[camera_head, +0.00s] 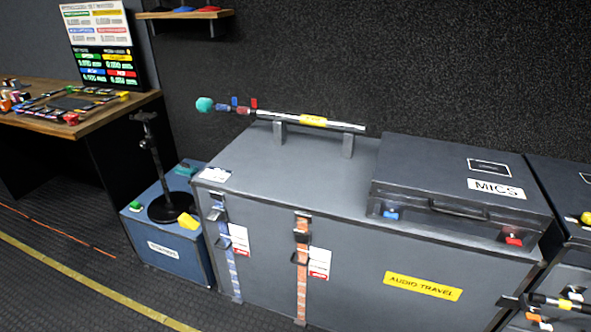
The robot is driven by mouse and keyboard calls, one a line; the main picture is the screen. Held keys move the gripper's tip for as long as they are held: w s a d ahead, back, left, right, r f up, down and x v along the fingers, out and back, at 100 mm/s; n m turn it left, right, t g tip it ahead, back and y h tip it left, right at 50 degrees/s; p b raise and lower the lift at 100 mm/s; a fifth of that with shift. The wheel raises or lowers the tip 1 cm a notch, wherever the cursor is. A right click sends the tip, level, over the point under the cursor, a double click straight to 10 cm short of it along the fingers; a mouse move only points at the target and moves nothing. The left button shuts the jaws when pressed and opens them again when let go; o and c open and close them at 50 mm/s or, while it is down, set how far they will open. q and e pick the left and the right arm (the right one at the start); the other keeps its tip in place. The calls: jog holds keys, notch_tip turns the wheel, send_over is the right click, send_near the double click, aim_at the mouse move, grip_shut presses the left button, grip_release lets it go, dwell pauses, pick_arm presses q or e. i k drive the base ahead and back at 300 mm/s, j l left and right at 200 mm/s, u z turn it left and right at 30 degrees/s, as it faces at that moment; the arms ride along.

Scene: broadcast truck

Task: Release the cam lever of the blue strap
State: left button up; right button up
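The blue strap (233,275) runs down the left part of the front of a large grey travel case (350,290). A dark buckle with its cam lever (217,214) sits near the top of this strap, and another dark fitting (221,243) is a little lower. The lever is too small to tell whether it is open or closed. A red and white tag (240,239) hangs just right of the strap. Neither of my grippers is in view, and nothing touches the strap's buckle.
An orange strap (302,290) with its own buckle is to the right. A MICS case (455,185) and a boom pole on a cradle (312,121) are on the lid. A blue box (163,247) bearing a black stand stands close left. The floor in front at left is clear.

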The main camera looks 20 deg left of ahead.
aim_at(212, 217)
jog(key=u, duration=1.15)
